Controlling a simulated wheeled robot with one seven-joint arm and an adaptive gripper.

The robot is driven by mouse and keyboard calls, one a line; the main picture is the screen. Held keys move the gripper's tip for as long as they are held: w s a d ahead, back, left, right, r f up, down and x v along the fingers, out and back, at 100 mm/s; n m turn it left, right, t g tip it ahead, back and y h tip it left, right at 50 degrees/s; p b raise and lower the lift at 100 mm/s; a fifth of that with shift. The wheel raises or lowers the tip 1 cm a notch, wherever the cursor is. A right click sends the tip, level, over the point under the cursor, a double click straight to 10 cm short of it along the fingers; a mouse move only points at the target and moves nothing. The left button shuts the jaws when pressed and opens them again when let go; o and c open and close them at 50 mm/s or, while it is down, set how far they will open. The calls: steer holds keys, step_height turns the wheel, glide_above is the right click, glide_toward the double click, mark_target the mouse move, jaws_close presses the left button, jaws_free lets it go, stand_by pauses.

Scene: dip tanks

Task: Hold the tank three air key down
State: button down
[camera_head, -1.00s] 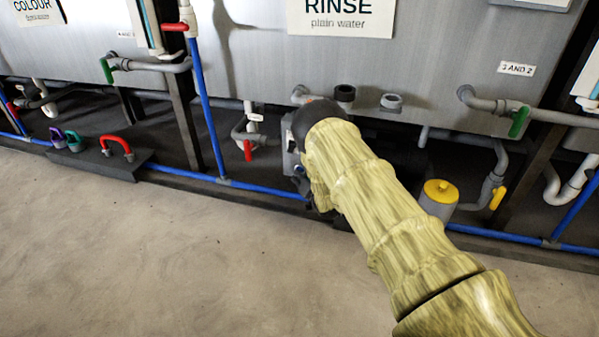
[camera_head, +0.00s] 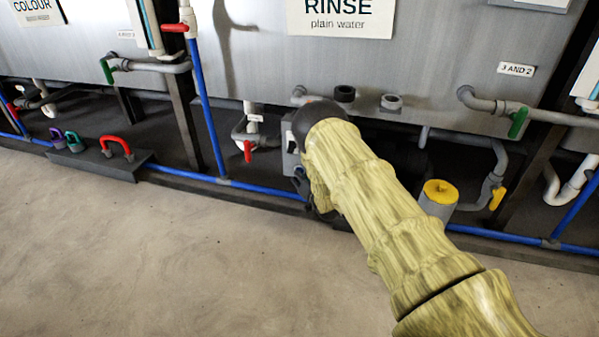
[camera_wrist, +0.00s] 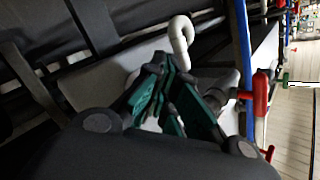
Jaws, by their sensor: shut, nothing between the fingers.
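I cannot pick out the tank three air key for certain in either view. In the head view my gripper (camera_head: 303,186) is low beneath the RINSE tank (camera_head: 260,65), mostly hidden behind my sleeved arm, beside a grey box (camera_head: 290,158). In the wrist view my gripper (camera_wrist: 168,72) has its green-padded fingers drawn together at the tips, with nothing seen between them. A pale curved pipe (camera_wrist: 181,35) shows just past the fingertips. Whether the fingertips touch anything is hidden.
A blue pipe (camera_head: 263,188) runs low along the tanks. A red-handled valve (camera_head: 248,150) hangs left of my gripper, a yellow-topped cylinder (camera_head: 438,207) stands right. A dark ledge (camera_head: 90,166) with coloured loops is at left. The floor (camera_head: 190,260) in front is clear.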

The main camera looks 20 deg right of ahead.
steer(key=shift+s+a+p, duration=0.4)
steer(key=shift+s+p, duration=0.1)
steer(key=shift+s, duration=0.05)
steer(key=s+a+p, duration=0.2)
steer(key=s+p, duration=0.1)
steer(key=s, duration=0.1)
steer(key=shift+s+a, duration=0.1)
steer(key=shift+a, duration=0.3)
steer(key=shift+s, duration=0.1)
stand_by(0.5)
